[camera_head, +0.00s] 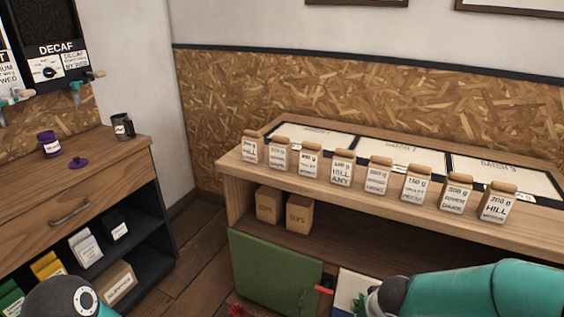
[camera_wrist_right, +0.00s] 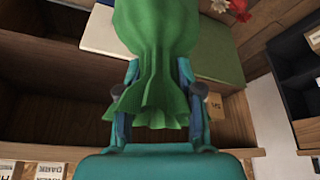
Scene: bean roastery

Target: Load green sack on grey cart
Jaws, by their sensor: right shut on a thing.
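The green sack (camera_wrist_right: 155,60) hangs in the right wrist view, its gathered neck and frilled end between the two fingers of my right gripper (camera_wrist_right: 157,92). The gripper is shut on it, and the sack's far end runs out of the top of that view. In the head view, my right arm comes in at the bottom right, and its gripper is hidden or out of frame. Only a rounded link of my left arm shows at the bottom left; its gripper is out of view. I cannot make out a grey cart in either view.
A wooden counter (camera_head: 235,166) carries a row of labelled bean bags (camera_head: 343,168). Two cardboard boxes (camera_head: 299,214) sit on its shelf, above a green panel (camera_head: 270,270). A cabinet (camera_head: 60,195) with jars stands at left. Wooden floor (camera_head: 185,250) is clear between them.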

